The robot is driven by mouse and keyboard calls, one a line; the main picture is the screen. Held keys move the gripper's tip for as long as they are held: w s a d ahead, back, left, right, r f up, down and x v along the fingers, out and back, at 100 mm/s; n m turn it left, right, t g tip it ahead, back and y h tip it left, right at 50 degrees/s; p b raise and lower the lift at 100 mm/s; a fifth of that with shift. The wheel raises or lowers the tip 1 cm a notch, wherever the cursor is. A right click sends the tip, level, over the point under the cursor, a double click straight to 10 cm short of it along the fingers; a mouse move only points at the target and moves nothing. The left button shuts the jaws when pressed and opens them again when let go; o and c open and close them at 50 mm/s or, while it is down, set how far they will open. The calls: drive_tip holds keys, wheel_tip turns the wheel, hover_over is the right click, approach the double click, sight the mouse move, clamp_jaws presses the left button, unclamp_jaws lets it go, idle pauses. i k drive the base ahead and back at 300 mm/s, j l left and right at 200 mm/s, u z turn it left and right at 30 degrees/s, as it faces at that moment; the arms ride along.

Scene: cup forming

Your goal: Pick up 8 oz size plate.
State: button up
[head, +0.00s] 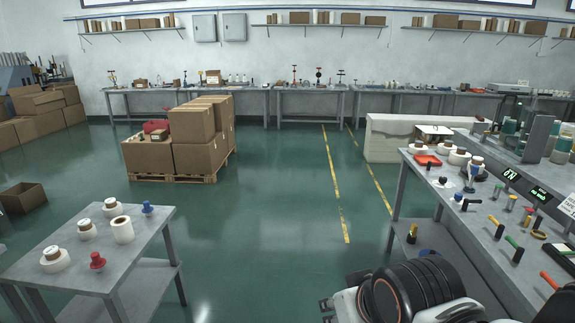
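I cannot tell which object is the 8 oz size plate. White round pieces with small labelled or dark tops stand on the grey table at the left, one at the front left (55,259), one in the middle (87,229) and one at the back (112,207). Similar white pieces (459,157) stand on the right bench. Any print on them is too small to read. My gripper (327,311) shows as small dark parts at the bottom edge, beside my folded arm. It is far from both tables, and its opening is unclear.
The left table (140,245) also holds a white roll (123,230), a red knob (97,261) and a blue knob (147,208). Boxes on a pallet (195,178) stand ahead. Green floor between is clear.

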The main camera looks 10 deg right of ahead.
sight(480, 127)
drive_tip(key=i+l+z, duration=0.15)
drive_tip(key=i+z, duration=0.15)
drive_tip(key=i, duration=0.7)
drive_tip(key=i+j+z, duration=0.1)
drive_tip(key=i+z, duration=0.2)
drive_tip(key=i, duration=2.7)
drive_tip(key=i+z, duration=0.1)
drive_tip(key=i, duration=0.6)
drive_tip(key=i+j+z, duration=0.1)
drive_tip(key=i, duration=0.55)
drive_tip(key=i+j+z, duration=0.1)
drive_tip(key=i, duration=0.6)
drive_tip(key=i+l+z, duration=0.15)
drive_tip(key=i+z, duration=0.25)
drive_tip(key=i+l+z, duration=0.1)
drive_tip(key=z, duration=0.35)
drive_tip(key=i+z, duration=0.4)
drive_tip(key=i+j+z, duration=0.2)
drive_tip(key=z, duration=0.25)
drive_tip(key=i+j+z, duration=0.25)
drive_tip(key=z, duration=0.15)
drive_tip(key=i, duration=0.05)
